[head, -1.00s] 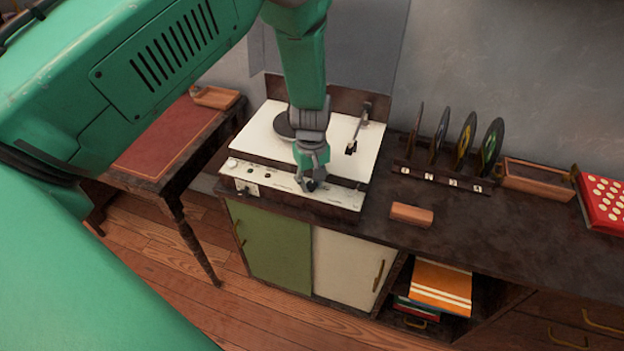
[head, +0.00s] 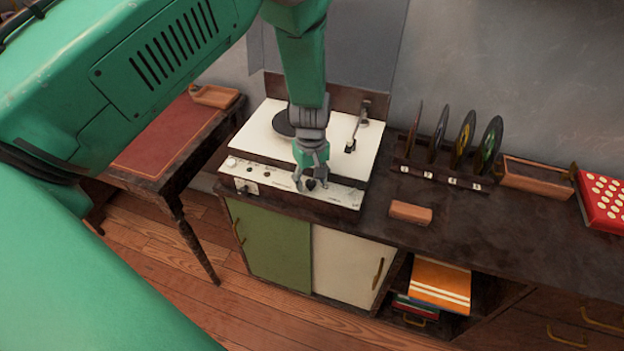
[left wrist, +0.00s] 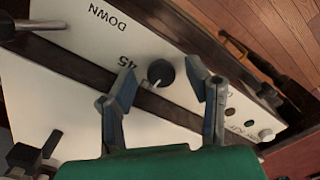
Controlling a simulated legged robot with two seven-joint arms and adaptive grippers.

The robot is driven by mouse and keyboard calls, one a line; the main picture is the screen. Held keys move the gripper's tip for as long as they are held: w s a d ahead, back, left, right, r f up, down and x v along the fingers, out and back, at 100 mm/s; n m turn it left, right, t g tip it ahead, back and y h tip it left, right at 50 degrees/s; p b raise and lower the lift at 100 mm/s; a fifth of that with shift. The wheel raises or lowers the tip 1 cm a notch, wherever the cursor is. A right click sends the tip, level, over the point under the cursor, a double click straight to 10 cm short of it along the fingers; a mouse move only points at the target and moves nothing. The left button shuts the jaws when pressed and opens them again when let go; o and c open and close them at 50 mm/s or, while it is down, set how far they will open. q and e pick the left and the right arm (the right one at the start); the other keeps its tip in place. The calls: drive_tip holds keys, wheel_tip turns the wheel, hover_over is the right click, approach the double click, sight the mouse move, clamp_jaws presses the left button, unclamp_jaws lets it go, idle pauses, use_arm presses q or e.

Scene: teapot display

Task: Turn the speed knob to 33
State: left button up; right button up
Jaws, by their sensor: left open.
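The black speed knob (left wrist: 161,72) sits on the white front panel of the record player, with a small white mark at its lower edge. "45" is printed beside it and "DOWN" farther along the panel; I cannot read a 33. In the head view the knob (head: 310,184) shows below my fingers. My left gripper (head: 311,178) is open above the front panel. In the left wrist view its fingers (left wrist: 168,84) stand either side of the knob, apart from it. The record player (head: 350,190) stands on the dark cabinet. My right gripper is not in view.
The tone arm (head: 358,128) and black platter disc (head: 284,123) are on the deck behind my gripper. A rack with several records (head: 440,175), a wooden block (head: 410,213) and an open wooden box (head: 537,177) stand to the right. A red-topped table (head: 165,138) is left.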

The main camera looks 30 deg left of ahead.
sight(311, 182)
use_arm(q)
wheel_tip(311, 182, up, 12)
idle(0.4)
drive_tip(key=shift+w+f, duration=0.1)
drive_tip(key=shift+f, duration=0.1)
